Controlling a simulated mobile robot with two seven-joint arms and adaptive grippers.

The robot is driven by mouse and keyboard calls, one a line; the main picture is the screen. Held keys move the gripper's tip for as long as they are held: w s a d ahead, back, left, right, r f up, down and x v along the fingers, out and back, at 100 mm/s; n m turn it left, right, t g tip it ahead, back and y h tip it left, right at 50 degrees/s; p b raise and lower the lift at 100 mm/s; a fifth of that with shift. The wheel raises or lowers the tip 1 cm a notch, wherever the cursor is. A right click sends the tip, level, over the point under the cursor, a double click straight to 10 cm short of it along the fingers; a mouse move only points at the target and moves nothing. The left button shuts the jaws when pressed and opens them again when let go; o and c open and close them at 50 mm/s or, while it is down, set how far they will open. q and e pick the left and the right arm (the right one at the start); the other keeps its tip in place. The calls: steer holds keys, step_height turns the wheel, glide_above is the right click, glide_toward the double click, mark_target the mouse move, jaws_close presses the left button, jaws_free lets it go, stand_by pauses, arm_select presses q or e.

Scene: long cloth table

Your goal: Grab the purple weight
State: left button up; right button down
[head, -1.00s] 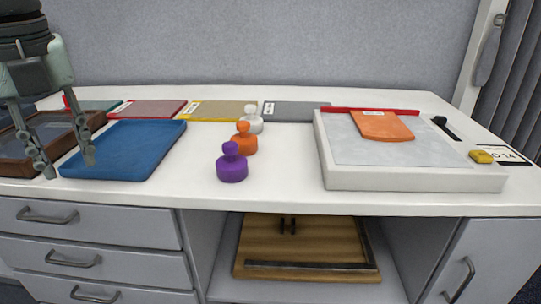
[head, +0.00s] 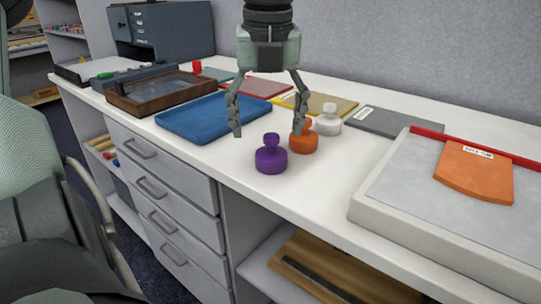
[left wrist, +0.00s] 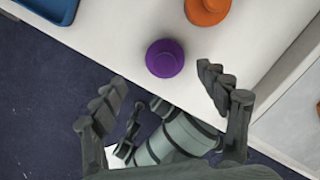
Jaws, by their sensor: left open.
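The purple weight (head: 271,157) has a round base and a knob on top. It stands upright on the white table near the front edge. It also shows in the left wrist view (left wrist: 165,58), seen from above, beyond my fingertips. My left gripper (head: 268,133) is open and empty, pointing down. In the head view its fingers appear on either side of the purple weight's upper area, and I see no contact. In the left wrist view the left gripper's spread fingers (left wrist: 160,82) lie short of the weight.
An orange weight (head: 303,144) and a white weight (head: 327,123) stand close behind and right of the purple one. A blue tray (head: 200,117) lies left. A pale board (head: 400,220) with an orange piece (head: 474,172) is at right. Drawers (head: 165,190) are below the table's front edge.

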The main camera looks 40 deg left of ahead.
mark_target(272, 136)
arm_select(q)
steer(key=f, duration=0.2)
steer(key=w+f, duration=0.1)
steer(key=f, duration=0.1)
steer(key=shift+w+a+f+p, duration=0.1)
steer(key=shift+a+f+p, duration=0.05)
steer(key=shift+f+p, duration=0.2)
steer(key=shift+a+f, duration=0.1)
steer(key=shift+f, duration=0.4)
steer(key=shift+w+r, duration=0.1)
jaws_close()
arm_select(e)
steer(key=shift+f, duration=0.85)
